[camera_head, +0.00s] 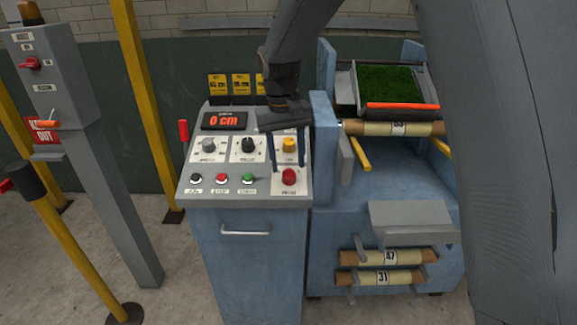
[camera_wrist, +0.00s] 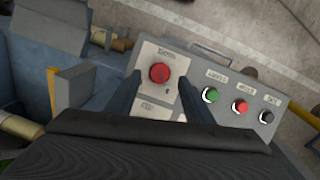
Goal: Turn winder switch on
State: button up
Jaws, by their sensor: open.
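A grey control panel (camera_head: 264,186) sits on a blue cabinet, with a display reading 0 cm. Its upper row holds a grey knob (camera_head: 208,146), a black knob (camera_head: 248,145) and a yellow knob (camera_head: 288,145). Below are small black (camera_head: 196,178), red (camera_head: 222,178) and green (camera_head: 248,178) buttons and a larger red button (camera_head: 289,177). The labels are too small to read surely, so I cannot tell which control is the winder switch. My gripper (camera_head: 288,163) is open over the panel's right side. In the wrist view the large red button (camera_wrist: 160,73) shows between its fingers.
The blue winder machine (camera_head: 335,220) with a turf piece (camera_head: 390,83) and numbered rolls adjoins the panel on the right. A grey post box (camera_head: 50,75) with a red switch and yellow posts (camera_head: 150,105) stand at left. Floor between them is clear.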

aim_at(289, 172)
jog(key=shift+d+f+p, duration=0.15)
jog(key=shift+f+p, duration=0.15)
jog(key=shift+f, duration=1.3)
jog(key=shift+c, duration=0.2)
jog(key=c, duration=1)
